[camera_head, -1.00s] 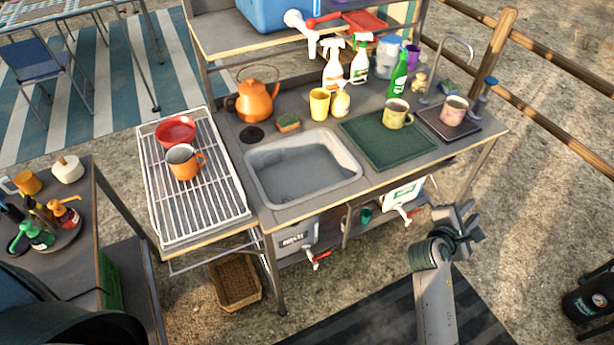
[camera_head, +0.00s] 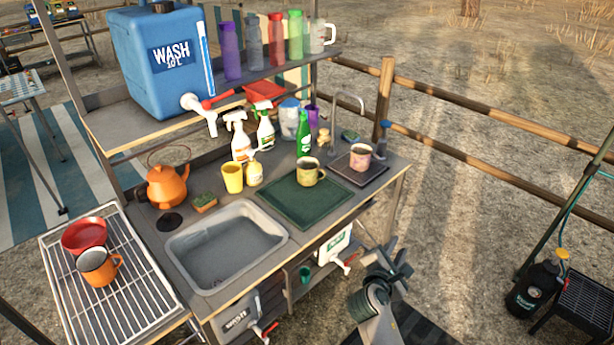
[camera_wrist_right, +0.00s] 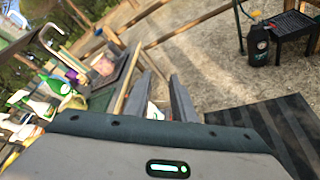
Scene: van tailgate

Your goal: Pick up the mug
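Several mugs are in the head view. An orange mug (camera_head: 98,267) stands on the wire rack beside a red bowl. A yellow-green mug (camera_head: 310,172) stands on the green mat. A pink mug (camera_head: 360,157) stands on a dark square pad near the tap, and it also shows blurred in the right wrist view (camera_wrist_right: 103,66). My right gripper (camera_head: 391,264) is in front of the counter's right end, apart from every mug. Its fingers look spread and empty in the right wrist view (camera_wrist_right: 161,96). My left gripper is not in view.
The counter has a sink (camera_head: 225,246), an orange kettle (camera_head: 167,187), spray bottles and a green bottle (camera_head: 303,135). A shelf above holds a blue water container (camera_head: 160,60). A wooden fence (camera_head: 480,140) runs behind. A black gas bottle (camera_head: 533,288) stands at right.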

